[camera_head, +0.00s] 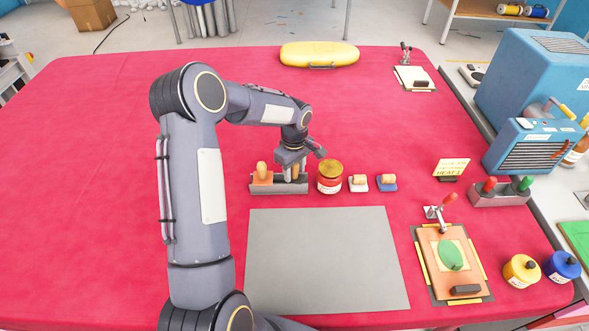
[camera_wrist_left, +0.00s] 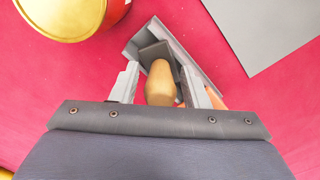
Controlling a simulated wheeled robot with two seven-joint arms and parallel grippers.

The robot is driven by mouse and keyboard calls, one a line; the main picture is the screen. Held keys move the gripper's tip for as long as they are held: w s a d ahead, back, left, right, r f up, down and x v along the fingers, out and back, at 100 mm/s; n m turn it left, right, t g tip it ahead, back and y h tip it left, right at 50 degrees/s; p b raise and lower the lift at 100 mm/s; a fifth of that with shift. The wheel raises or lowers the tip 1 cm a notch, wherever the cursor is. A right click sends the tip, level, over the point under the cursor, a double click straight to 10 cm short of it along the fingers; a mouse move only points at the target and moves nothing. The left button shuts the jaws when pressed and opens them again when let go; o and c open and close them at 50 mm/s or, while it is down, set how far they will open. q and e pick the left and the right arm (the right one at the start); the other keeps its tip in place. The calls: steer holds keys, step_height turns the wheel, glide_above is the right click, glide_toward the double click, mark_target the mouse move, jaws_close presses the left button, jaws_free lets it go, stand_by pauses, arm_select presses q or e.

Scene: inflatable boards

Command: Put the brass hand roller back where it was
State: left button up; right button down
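A grey rack (camera_head: 279,188) stands on the red table behind the grey mat. An orange tool with a wooden knob (camera_head: 261,172) sits in its left part. A second wooden handle (camera_head: 295,171) stands upright in its right part, apparently the hand roller. In the left wrist view this handle (camera_wrist_left: 160,84) is between the two fingers of my left gripper (camera_wrist_left: 160,82). Red shows between the handle and the left finger, so the gripper looks open around it. The brass part is hidden. My right gripper is in neither view.
A red jar with a gold lid (camera_head: 330,177) stands close right of the rack, with two small wooden-topped stamps (camera_head: 372,183) beyond it. The grey mat (camera_head: 325,260) in front is bare. A clamp board (camera_head: 450,262) lies at right. The table's left side is clear.

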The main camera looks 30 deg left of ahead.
arm_select(q)
steer(key=shift+o, duration=0.5)
steer(key=shift+r, duration=0.1)
steer(key=shift+r+p, duration=0.3)
steer(key=shift+p, duration=0.1)
step_height(320, 180, up, 11)
steer(key=p, duration=0.5)
steer(key=shift+p, duration=0.4)
steer(key=s+d+r+m+t+h, duration=0.1)
steer(key=s+d+r+m, duration=0.15)
steer(key=s+r, duration=0.45)
steer(key=s+d+r+m+t, duration=0.2)
steer(key=s+r+m, duration=0.2)
steer(key=s+r, duration=0.3)
steer(key=s+d+m+t+h, duration=0.1)
steer(key=s+d+m, duration=0.2)
steer(key=s, duration=0.4)
steer(key=s+d+m+t+h, duration=0.1)
steer(key=s+d+m, duration=0.2)
steer(key=s, duration=0.5)
steer(key=shift+d+f+m+t+h, duration=0.3)
steer(key=shift+d+f+m+h, duration=0.1)
steer(key=shift+d, duration=0.1)
